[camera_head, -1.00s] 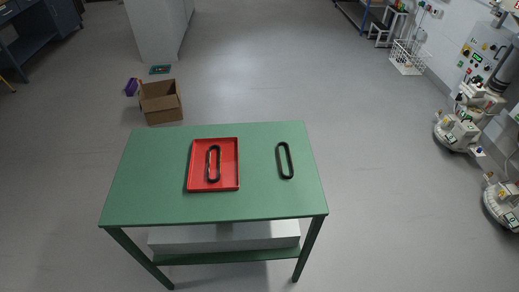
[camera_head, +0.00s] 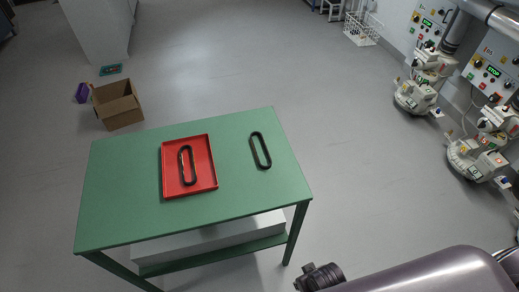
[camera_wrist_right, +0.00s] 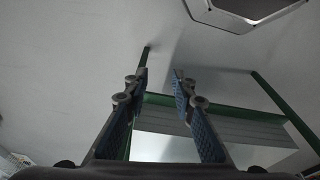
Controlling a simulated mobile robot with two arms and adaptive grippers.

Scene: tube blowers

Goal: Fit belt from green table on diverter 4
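The green table (camera_head: 120,215) stands left of centre in the head view. A black oval belt (camera_head: 260,150) lies bare on its right part. A second black belt (camera_head: 187,165) lies in a red tray (camera_head: 211,187) on the table. Two white diverter units (camera_head: 415,95) (camera_head: 478,158) show at the right wall; I cannot tell which is diverter 4. My right gripper (camera_wrist_right: 159,75) is open and empty in the right wrist view, with the green table frame (camera_wrist_right: 225,107) beyond its fingers. My left gripper is not in view.
A cardboard box (camera_head: 118,105), a purple item (camera_head: 82,93) and a small green item (camera_head: 111,69) are on the floor behind the table. A white wire basket (camera_head: 360,30) stands at the back. Clear floor lies between table and diverters.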

